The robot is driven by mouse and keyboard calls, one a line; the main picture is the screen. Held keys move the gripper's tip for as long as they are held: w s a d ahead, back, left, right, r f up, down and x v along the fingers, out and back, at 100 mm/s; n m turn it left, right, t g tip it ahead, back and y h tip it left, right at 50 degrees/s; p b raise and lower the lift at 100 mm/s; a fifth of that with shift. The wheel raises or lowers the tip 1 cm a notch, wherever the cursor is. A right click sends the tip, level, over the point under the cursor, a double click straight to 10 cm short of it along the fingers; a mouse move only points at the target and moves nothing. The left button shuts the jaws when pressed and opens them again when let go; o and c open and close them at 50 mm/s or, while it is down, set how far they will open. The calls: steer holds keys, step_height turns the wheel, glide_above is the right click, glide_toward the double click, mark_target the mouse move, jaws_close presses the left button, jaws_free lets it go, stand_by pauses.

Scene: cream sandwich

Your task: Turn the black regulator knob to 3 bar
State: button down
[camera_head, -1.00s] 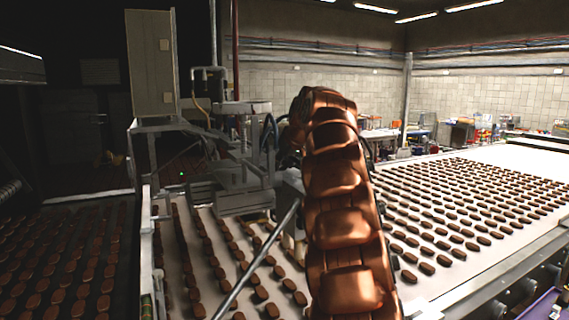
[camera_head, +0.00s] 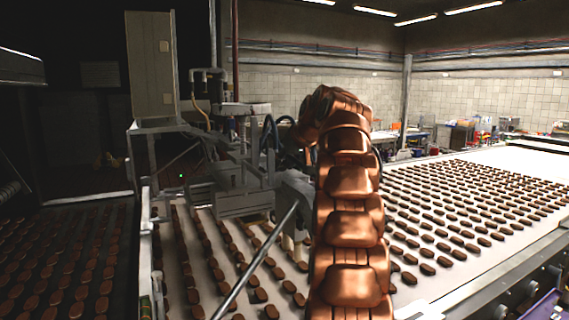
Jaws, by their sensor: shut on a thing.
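The black regulator knob cannot be made out. The depositing machine (camera_head: 245,190) stands over the conveyor left of centre, with hoses and grey brackets, partly behind my arm. My copper-coloured arm rises through the middle of the view and bends over at its top, towards the machine. My gripper is hidden behind the arm, so its jaws and anything in them do not show.
A white conveyor (camera_head: 480,165) with rows of brown cookies runs to the right. A beige control cabinet (camera_head: 150,65) stands at the upper left. A grey diagonal bar (camera_head: 250,265) crosses the front. Dark conveyor rows lie at the left.

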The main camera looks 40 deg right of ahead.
steer(key=shift+m+t+y+p, duration=0.3)
steer(key=shift+m+y+p, duration=0.1)
steer(key=shift+y+p, duration=0.25)
steer(key=shift+d+f, duration=0.1)
steer(key=shift+f+y, duration=0.2)
steer(key=shift+y, duration=0.05)
steer(key=c, duration=0.8)
jaws_free()
steer(key=shift+o, duration=0.2)
steer(key=shift+r, duration=0.1)
steer(key=shift+s, duration=0.1)
steer(key=v, duration=0.5)
steer(key=shift+s+d+r, duration=0.15)
steer(key=shift+s+r, duration=0.65)
steer(key=shift+s, duration=0.05)
steer(key=shift+a, duration=0.2)
